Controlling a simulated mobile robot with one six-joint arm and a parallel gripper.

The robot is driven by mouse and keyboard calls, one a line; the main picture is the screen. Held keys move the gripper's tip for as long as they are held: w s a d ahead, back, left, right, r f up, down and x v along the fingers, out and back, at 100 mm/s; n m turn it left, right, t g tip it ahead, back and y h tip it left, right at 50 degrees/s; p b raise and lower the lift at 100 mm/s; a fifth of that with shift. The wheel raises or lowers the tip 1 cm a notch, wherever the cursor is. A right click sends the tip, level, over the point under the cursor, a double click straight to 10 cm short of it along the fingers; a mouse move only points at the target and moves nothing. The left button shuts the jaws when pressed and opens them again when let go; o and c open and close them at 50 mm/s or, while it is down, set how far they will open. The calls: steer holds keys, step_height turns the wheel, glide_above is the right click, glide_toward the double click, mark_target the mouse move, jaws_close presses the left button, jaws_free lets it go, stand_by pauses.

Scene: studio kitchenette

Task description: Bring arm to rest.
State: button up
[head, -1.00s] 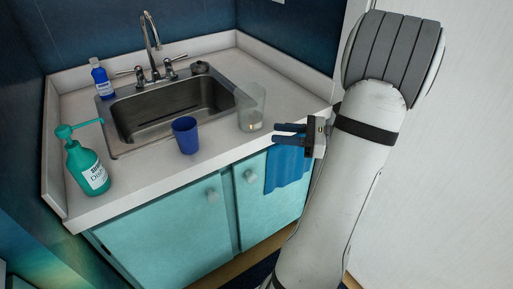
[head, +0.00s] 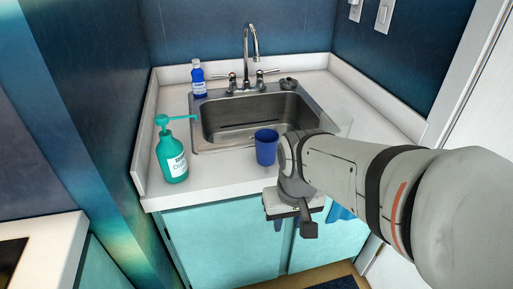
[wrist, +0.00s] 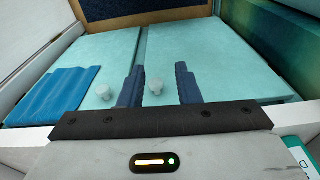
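My gripper (head: 288,224) hangs in front of the teal cabinet doors (head: 225,240), just off the counter's front edge, with its fingers pointing down. In the wrist view its two dark blue fingers (wrist: 159,76) stand apart with nothing between them, so it is open and empty. My arm reaches in from the right of the head view and hides part of the counter and cabinet.
A blue cup (head: 266,148) stands near the counter edge (head: 215,187), close to my wrist. A green pump bottle (head: 172,155), a blue bottle (head: 198,80) and the sink (head: 225,128) are farther left or back. A blue towel (wrist: 55,92) hangs on the cabinet front.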

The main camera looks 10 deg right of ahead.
steer(key=shift+r, duration=0.1)
step_height(320, 180, up, 20)
steer(key=t+p, duration=0.1)
steer(key=p, duration=1.7)
steer(key=shift+r, duration=0.2)
